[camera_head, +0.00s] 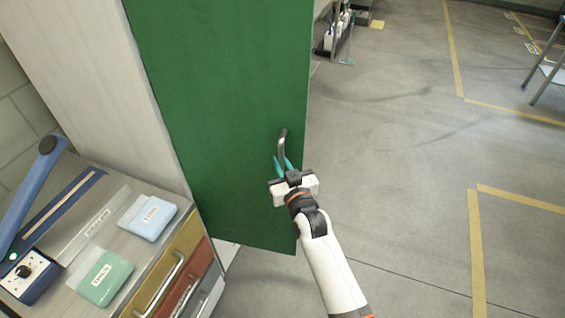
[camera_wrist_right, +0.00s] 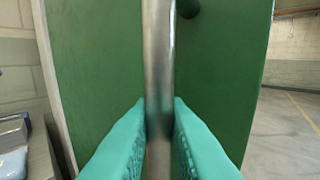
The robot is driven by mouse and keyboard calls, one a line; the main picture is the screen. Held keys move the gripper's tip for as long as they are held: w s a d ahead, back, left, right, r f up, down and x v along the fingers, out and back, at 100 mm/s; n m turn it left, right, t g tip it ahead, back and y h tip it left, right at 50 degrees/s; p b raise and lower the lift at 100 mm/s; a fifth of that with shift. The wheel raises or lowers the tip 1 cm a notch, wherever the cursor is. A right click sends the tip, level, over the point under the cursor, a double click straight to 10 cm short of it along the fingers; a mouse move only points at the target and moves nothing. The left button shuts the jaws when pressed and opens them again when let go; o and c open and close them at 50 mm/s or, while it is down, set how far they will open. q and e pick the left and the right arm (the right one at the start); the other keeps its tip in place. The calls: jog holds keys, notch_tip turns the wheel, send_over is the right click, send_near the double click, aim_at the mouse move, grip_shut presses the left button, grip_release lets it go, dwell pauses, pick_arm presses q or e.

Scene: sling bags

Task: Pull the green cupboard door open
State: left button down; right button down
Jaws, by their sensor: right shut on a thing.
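The green cupboard door (camera_head: 225,110) stands in the upper middle of the head view, in front of a pale cupboard side. Its metal bar handle (camera_head: 283,143) is upright near the door's right edge. My right gripper (camera_head: 284,165) is at the lower part of the handle, with its teal fingers around the bar. In the right wrist view the fingers (camera_wrist_right: 160,115) press the handle (camera_wrist_right: 158,60) from both sides, and the green door (camera_wrist_right: 100,70) is behind. I cannot tell from the head view how far the door stands from its frame. My left gripper is not in view.
A low drawer cabinet (camera_head: 145,262) stands at the lower left, with a blue pack (camera_head: 148,217), a green pack (camera_head: 101,278) and a blue-handled device (camera_head: 32,195) on top. Open grey floor (camera_head: 400,170) with yellow lines lies to the right. A metal stand (camera_head: 548,75) is far right.

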jog(key=c, duration=1.6)
grip_release()
jog(key=shift+a+r, duration=0.1)
jog(key=shift+a, duration=0.1)
jog(key=shift+o, duration=0.6)
jog(key=shift+a, duration=0.1)
jog(key=shift+s+d, duration=0.25)
jog(key=b+v, duration=0.3)
jog(key=v, duration=0.8)
jog(key=shift+s, duration=0.15)
jog(key=shift+a, duration=0.1)
